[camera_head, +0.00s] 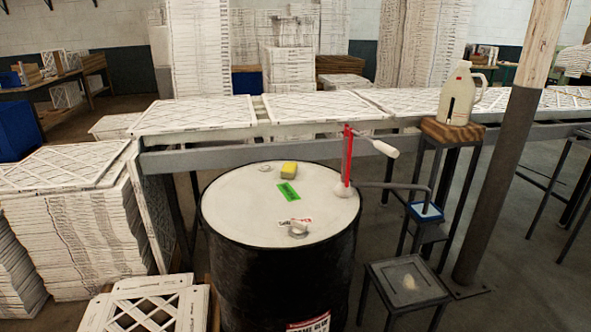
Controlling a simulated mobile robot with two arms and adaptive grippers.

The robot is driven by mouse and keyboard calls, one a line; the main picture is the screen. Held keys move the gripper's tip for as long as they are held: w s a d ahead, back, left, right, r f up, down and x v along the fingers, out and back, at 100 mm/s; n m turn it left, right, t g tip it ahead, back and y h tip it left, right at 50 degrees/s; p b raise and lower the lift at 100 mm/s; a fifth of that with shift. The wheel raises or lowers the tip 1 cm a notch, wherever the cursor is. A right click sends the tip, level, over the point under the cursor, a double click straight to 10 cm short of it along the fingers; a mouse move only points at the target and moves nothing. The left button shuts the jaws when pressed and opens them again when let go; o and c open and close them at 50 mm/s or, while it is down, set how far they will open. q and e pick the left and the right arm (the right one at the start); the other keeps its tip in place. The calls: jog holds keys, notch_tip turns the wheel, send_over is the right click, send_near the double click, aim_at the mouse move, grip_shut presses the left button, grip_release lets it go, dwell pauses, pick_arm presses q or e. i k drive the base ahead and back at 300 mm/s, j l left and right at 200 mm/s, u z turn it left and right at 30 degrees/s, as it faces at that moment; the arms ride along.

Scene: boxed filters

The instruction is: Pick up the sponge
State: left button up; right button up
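The sponge is a small yellow block (289,168) lying on the pale top of a black drum (233,211) in the middle of the view. A green label (288,191) lies just in front of it on the drum top. Neither of my grippers shows in the head view.
A red hand pump (347,160) with a spout stands at the drum's right edge. Behind runs a grey-railed bench (230,156) with white filters. A wooden-topped stool (452,131) holds a white jug (459,95). A pillar (505,150) stands at right; stacked filters (85,220) at left.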

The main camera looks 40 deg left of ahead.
aim_at(289, 171)
jog(key=u, duration=0.4)
jog(key=i+u, duration=0.1)
jog(key=u, duration=0.7)
jog(key=l+u, duration=0.1)
jog(key=u, duration=0.35)
jog(key=i+l+u, duration=0.1)
jog(key=u, duration=0.3)
